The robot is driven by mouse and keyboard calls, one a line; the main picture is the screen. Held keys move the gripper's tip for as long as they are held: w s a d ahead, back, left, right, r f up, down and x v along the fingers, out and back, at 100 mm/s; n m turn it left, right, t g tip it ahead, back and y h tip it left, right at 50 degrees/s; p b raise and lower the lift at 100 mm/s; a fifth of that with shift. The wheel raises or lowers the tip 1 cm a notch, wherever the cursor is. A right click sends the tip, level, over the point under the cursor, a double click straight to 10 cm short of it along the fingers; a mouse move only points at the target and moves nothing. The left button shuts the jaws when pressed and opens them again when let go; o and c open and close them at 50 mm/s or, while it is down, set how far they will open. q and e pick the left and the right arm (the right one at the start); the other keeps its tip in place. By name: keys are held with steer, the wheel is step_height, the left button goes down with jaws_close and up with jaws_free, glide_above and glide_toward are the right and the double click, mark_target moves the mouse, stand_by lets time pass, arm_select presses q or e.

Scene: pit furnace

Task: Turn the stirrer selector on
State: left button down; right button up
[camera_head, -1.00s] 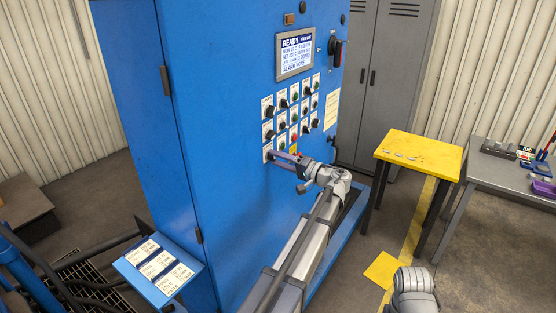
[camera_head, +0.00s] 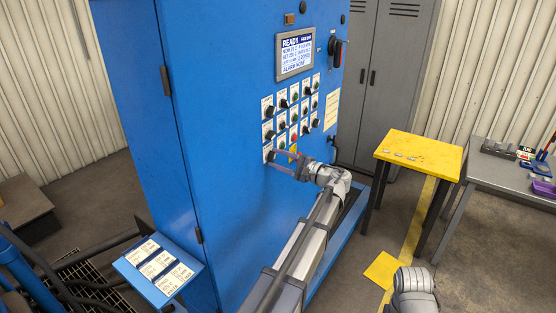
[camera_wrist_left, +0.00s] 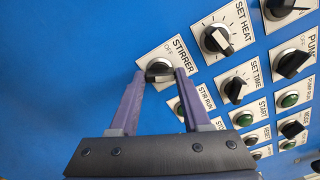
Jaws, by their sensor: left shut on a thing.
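The stirrer selector (camera_wrist_left: 158,66) is a dark knob on a white plate labelled STIRRER, with OFF printed above it, in the wrist view. In the head view its plate (camera_head: 267,148) is at the lower left of the blue cabinet's control panel. My left gripper (camera_wrist_left: 161,76) has its two purple fingers on either side of the knob and is shut on it. It also shows in the head view (camera_head: 272,157) against the panel. The knob's lower part is hidden between the fingers. My right gripper is out of view.
Close by are the SET HEAT knob (camera_wrist_left: 217,40), the SET TIME knob (camera_wrist_left: 235,90) and several green buttons. The display (camera_head: 296,53) above reads READY. A yellow table (camera_head: 420,150) and a grey bench (camera_head: 500,178) stand to the right.

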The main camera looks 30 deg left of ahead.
arm_select(q)
steer(key=shift+m, duration=0.4)
steer(key=shift+c, duration=1.8)
jaws_free()
steer(key=shift+d, duration=0.1)
steer(key=d, duration=0.7)
steer(key=shift+s+d, duration=0.3)
steer(key=shift+d, duration=0.05)
steer(key=shift+f, duration=0.1)
